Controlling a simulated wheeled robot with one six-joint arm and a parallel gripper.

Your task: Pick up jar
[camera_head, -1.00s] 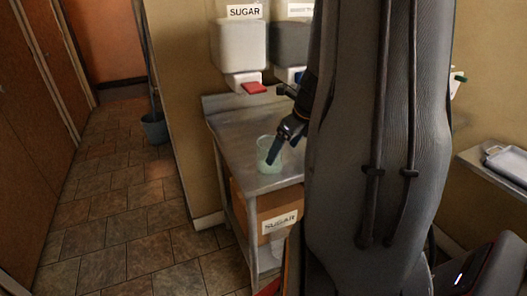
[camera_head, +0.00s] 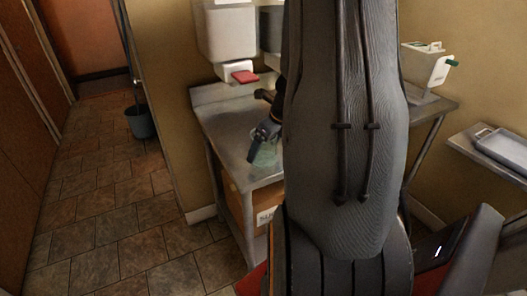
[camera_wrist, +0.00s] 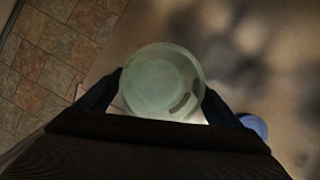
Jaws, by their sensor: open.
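The jar is a pale green, see-through round vessel. In the head view the jar (camera_head: 264,152) stands on the metal table (camera_head: 222,118) near its front left part, partly hidden by my gripper (camera_head: 262,142). In the wrist view the jar (camera_wrist: 162,82) is seen from above, with its round rim in the middle of the picture. My gripper (camera_wrist: 162,98) is open, with one dark finger on the left side of the jar and one on the right. I cannot tell whether the fingers touch it.
A white dispenser (camera_head: 228,35) with a red lever hangs on the wall behind the table. A box (camera_head: 236,203) sits on the shelf below. A small blue round thing (camera_wrist: 254,126) lies right of the gripper. A bucket (camera_head: 140,122) stands on the floor.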

